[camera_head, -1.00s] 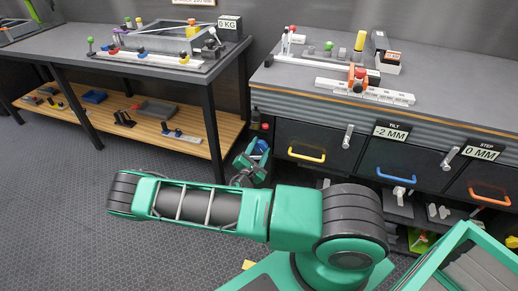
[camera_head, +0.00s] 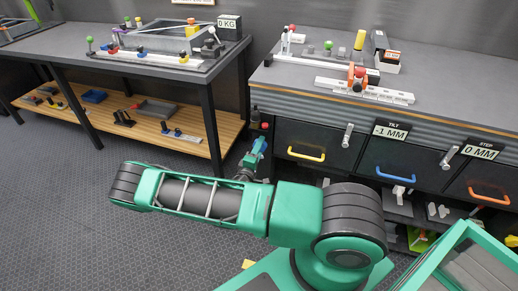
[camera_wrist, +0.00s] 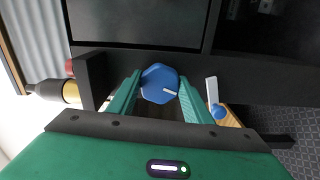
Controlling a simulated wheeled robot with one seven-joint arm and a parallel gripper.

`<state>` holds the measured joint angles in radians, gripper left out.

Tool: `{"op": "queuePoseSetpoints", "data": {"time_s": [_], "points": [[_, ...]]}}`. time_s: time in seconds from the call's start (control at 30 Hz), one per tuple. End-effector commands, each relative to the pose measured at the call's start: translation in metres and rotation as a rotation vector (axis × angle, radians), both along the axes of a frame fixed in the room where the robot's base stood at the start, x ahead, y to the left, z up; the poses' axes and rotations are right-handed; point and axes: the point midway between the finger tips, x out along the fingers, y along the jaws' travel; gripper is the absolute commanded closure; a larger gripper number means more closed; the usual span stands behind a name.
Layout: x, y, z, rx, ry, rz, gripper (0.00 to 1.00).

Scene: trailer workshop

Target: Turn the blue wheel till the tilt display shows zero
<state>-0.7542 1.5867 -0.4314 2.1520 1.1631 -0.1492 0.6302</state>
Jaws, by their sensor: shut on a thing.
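The blue wheel (camera_wrist: 158,80), a faceted knob with a white mark, sits between my gripper's two green fingers in the wrist view. My gripper (camera_wrist: 160,92) is shut on it, one finger on each side. In the head view, my gripper (camera_head: 257,151) is low at the left end of the right bench, where it mostly hides the wheel. The tilt display (camera_head: 391,131) on the bench front reads -1 MM. The white mark on the wheel points toward the lower right in the wrist view.
A step display (camera_head: 480,151) reads 0 MM. Drawers with yellow (camera_head: 306,153), blue (camera_head: 396,175) and orange (camera_head: 489,197) handles line the bench front. In the wrist view, a white lever with a blue knob (camera_wrist: 220,112) is close to the right finger.

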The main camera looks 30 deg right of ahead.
Motion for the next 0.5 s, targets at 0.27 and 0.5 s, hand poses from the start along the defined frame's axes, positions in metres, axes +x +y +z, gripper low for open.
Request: {"op": "queuePoseSetpoints", "data": {"time_s": [0.27,0.5], "points": [[0.0025,0.0038,-0.0041,0.169,-0.204,0.008,0.77],[0.0025,0.004,-0.0058,0.297,-0.363,0.007,0.77]]}}
